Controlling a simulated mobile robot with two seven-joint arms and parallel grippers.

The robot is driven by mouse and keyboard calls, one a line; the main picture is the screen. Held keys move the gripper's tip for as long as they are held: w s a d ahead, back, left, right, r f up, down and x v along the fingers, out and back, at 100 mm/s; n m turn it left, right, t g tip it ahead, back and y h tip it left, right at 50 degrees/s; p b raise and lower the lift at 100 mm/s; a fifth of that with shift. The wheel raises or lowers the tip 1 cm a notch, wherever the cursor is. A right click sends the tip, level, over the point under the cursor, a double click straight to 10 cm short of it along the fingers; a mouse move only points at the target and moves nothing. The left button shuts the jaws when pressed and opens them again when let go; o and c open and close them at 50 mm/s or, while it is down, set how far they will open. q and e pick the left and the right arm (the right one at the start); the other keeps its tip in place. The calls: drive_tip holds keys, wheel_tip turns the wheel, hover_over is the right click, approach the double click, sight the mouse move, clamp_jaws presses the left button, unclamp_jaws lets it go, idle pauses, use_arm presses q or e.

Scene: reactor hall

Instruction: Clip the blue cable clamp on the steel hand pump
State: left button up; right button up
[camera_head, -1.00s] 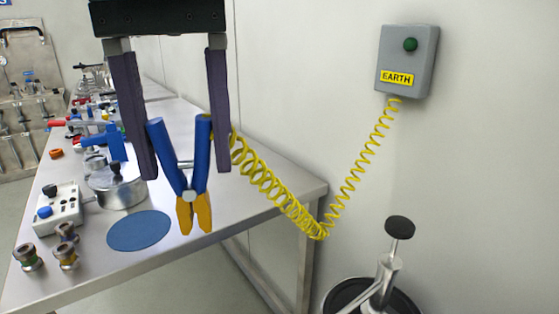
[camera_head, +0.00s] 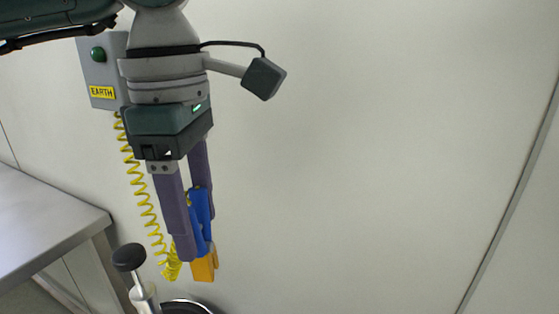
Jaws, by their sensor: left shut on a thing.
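The blue cable clamp (camera_head: 200,208) has blue handles and orange jaws pointing down. My left gripper (camera_head: 199,235) is shut on its handles and holds it in the air. A coiled yellow cable runs from behind the clamp up to the grey EARTH box. The steel hand pump (camera_head: 145,296) stands at the lower left of the clamp, with a black knob on top. Its lower part is cut off by the picture's bottom edge. The clamp's jaws appear above and right of the pump, apart from it in the picture. My right gripper is not in view.
The grey EARTH box (camera_head: 103,72) with a green button is on the wall, partly behind my arm. The coiled yellow cable (camera_head: 143,200) hangs from it. A steel table (camera_head: 45,225) is at the left. A dark round rim (camera_head: 190,305) shows at the bottom. The wall at right is bare.

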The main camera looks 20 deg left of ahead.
use_arm(q)
wheel_tip(320, 180, down, 16)
drive_tip(key=a+n+b, duration=0.3)
drive_tip(key=n+b, duration=0.3)
drive_tip(key=n, duration=0.8)
drive_tip(key=shift+s+r, duration=0.15)
drive_tip(key=shift+s, duration=0.2)
drive_tip(key=shift+d, duration=0.1)
drive_tip(key=shift+f+b, duration=1.55)
drive_tip(key=shift+f, duration=0.05)
drive_tip(key=shift+f+b, duration=0.45)
drive_tip(key=shift+f, duration=0.15)
idle(0.3)
drive_tip(key=o, duration=1.1)
drive_tip(key=shift+c, duration=0.2)
